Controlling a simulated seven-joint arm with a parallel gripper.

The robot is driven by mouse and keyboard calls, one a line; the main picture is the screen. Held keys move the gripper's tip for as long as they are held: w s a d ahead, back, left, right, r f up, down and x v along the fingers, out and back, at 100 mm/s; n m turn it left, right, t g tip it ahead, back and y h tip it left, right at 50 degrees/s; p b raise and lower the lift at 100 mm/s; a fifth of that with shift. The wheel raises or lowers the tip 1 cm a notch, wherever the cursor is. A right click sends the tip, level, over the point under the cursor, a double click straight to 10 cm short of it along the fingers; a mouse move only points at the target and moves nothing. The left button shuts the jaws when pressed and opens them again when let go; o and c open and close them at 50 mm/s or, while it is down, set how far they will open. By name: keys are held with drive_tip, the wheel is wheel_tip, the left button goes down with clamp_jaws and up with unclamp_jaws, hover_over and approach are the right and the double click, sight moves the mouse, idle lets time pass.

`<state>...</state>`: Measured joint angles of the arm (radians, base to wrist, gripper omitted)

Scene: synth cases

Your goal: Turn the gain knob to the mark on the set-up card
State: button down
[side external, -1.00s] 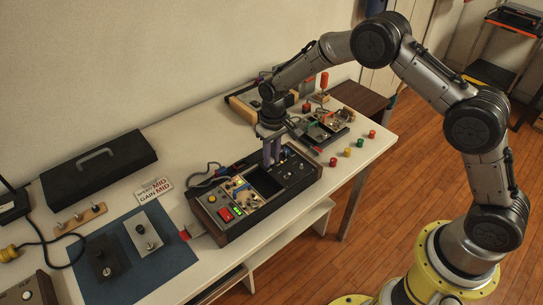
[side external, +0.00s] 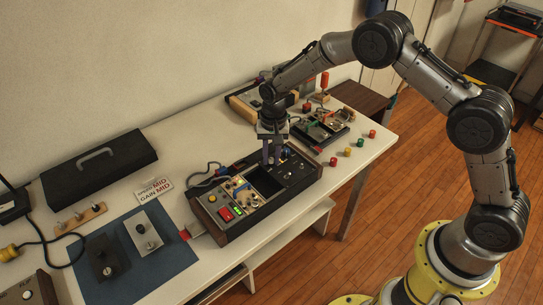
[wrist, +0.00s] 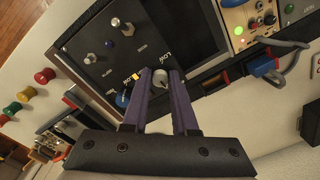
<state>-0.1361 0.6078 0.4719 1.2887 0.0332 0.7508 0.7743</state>
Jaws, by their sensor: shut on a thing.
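A black console (side external: 232,215) with a dark panel stands on the bench. My gripper (side external: 271,162) points down at the panel's far end. In the wrist view, my gripper (wrist: 160,76) has its two purple fingers shut on a small light grey knob (wrist: 161,79). A "LOW" marking shows beside the knob; its name and where its pointer stands cannot be read surely. The white set-up card (side external: 153,190) lies left of the console and reads "MID" on the upper line and "GAIN MID" below.
Cables (side external: 205,178) run behind the console. A blue mat (side external: 170,255) with two plates lies left.

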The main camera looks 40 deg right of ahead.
sight(273, 160)
drive_tip(key=shift+w+r, duration=0.1)
drive_tip(key=shift+r, duration=0.05)
drive_tip(key=c, duration=0.7)
unclamp_jaws()
drive_tip(key=r, duration=1.3)
drive_tip(key=shift+s+d+r, duration=0.15)
drive_tip(key=shift+s+r, duration=0.05)
drive_tip(key=shift+r, duration=0.15)
